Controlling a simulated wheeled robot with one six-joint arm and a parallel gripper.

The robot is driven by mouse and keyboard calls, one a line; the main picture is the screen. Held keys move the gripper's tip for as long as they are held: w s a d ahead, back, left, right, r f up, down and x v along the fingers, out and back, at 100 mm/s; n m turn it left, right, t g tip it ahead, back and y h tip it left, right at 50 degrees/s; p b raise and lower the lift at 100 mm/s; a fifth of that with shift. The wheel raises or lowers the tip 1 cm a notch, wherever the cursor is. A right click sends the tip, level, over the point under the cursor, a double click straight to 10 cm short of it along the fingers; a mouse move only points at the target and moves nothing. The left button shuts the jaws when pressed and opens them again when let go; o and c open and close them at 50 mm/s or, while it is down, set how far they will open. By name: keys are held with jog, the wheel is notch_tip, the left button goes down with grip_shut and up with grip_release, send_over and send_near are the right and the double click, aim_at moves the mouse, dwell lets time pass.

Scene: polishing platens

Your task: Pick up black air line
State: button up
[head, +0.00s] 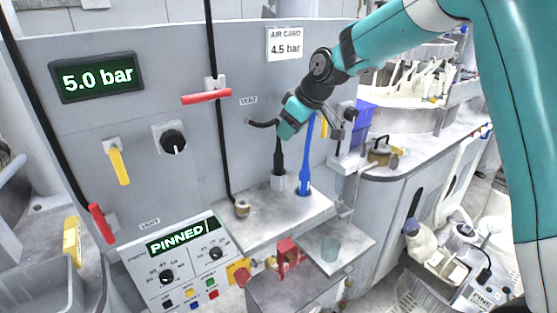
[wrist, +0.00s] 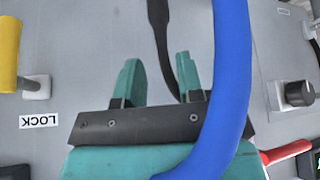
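The black air line (head: 279,160) stands upright in a small grey holder (head: 278,181) on the metal shelf, its upper end close to my gripper (head: 289,127). In the wrist view, the black line (wrist: 159,25) comes from the top and curves down between the two teal fingers of my gripper (wrist: 156,68), nearer the right one. The fingers are apart, with clear gaps beside the line. A blue line (head: 305,172) stands to the right of the black one, and it crosses the front of the wrist view (wrist: 232,75), hiding part of the right finger's base.
The panel behind carries a red-handled valve (head: 206,97), a black knob (head: 173,140), a yellow handle (head: 119,166) and an AIR CARD label (head: 285,43). A lower shelf with a clear cup (head: 329,248) is in front. The metal shelf (head: 262,217) has bare room left of the holder.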

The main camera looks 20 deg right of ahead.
aim_at(276, 152)
jog(key=p+x, duration=0.1)
jog(key=x, duration=0.2)
jog(key=shift+w+a+f, duration=0.1)
jog(key=shift+w+f, duration=0.05)
jog(key=shift+f, duration=0.05)
jog(key=p+x, duration=0.3)
jog(key=x, duration=0.2)
jog(key=shift+f, duration=0.35)
jog(key=shift+c, duration=0.4)
jog(key=c, duration=0.5)
